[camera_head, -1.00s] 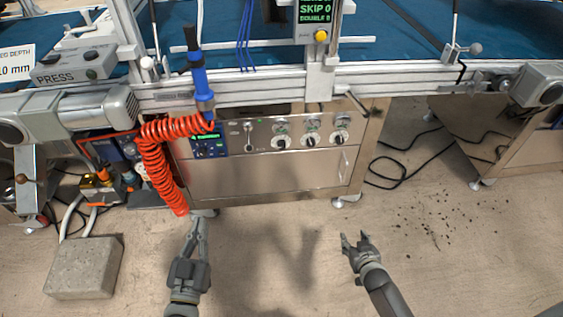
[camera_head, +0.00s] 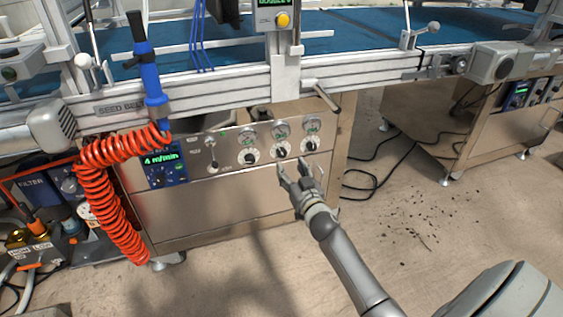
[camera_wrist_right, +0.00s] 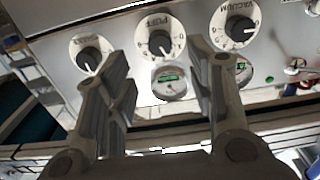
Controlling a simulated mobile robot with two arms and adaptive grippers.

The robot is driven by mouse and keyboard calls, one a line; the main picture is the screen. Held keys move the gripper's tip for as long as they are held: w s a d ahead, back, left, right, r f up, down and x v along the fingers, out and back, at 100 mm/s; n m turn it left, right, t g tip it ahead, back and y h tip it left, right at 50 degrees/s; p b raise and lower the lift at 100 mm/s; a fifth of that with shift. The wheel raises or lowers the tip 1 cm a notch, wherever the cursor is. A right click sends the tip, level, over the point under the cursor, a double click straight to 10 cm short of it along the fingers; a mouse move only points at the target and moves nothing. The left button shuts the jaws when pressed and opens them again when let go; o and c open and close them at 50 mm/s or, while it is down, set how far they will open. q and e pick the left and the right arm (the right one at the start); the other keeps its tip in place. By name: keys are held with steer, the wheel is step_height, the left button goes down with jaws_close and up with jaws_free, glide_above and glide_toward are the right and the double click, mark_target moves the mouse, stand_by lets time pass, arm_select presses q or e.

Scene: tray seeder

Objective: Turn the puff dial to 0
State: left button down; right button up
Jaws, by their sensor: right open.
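The puff dial (camera_wrist_right: 158,42) is a black knob on a round white scale plate, labelled PUFF. It appears upside down in the right wrist view, between my fingertips in the picture. In the head view it is the middle dial (camera_head: 281,151) of three on the steel front panel. Its exact setting is too small to read surely. My right gripper (camera_head: 292,168) is open and empty, just in front of and below this dial; its two fingers also show in the right wrist view (camera_wrist_right: 158,62). I see no contact with the knob. My left gripper is out of view.
The vacuum dial (camera_wrist_right: 236,27) and a third dial (camera_wrist_right: 91,52) flank the puff dial closely. Small green-lit gauges (camera_head: 281,130) sit above the dials. A lever (camera_head: 212,157) and a blue display (camera_head: 165,165) are farther left. A metal handle (camera_head: 325,97) juts out above.

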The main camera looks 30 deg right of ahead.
mark_target(283, 155)
steer(key=b+x, duration=0.1)
steer(key=x, duration=0.4)
steer(key=shift+w+d+f+b, duration=0.1)
steer(key=shift+w+b, duration=0.25)
steer(key=shift+w+d, duration=0.15)
steer(key=shift+w, duration=0.45)
steer(key=c, duration=1)
